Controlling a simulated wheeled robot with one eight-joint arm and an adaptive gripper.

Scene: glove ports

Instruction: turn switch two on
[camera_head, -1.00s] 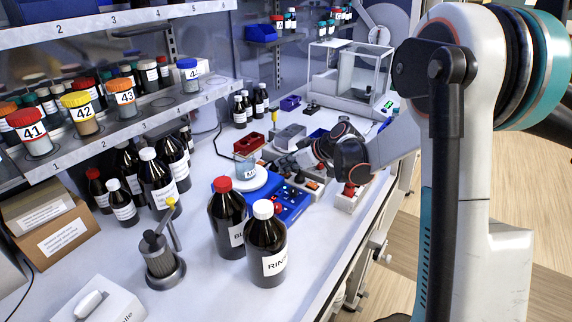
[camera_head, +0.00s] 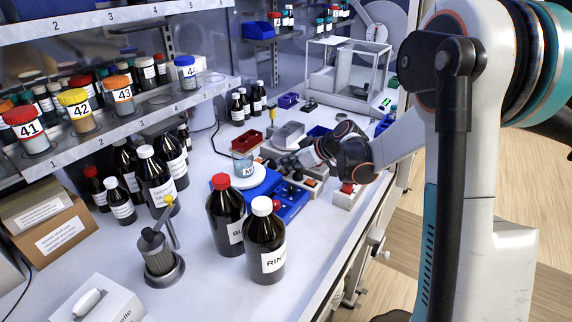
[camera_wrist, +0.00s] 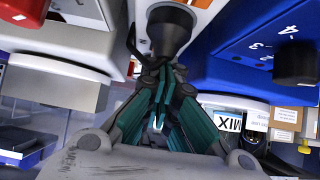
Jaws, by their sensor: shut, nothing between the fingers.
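My gripper (camera_head: 288,166) reaches down over the small switch boxes beside the blue device. In the wrist view its teal fingers (camera_wrist: 158,118) are together and hold nothing. A dark round part (camera_wrist: 170,28) on a pale box lies just beyond the fingertips; I cannot tell whether they touch it. In the head view a pale box with an orange switch (camera_head: 311,183) is below my gripper, and another with a red button (camera_head: 347,188) is to its right. No number on these boxes is readable, so I cannot tell which is switch two or its state.
The blue device (camera_wrist: 240,50) with a dark knob and numbered marks is close on the right in the wrist view. A beaker (camera_head: 243,164) stands on a white plate. Two brown bottles (camera_head: 264,245) stand in front. A balance (camera_head: 350,75) is at the back.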

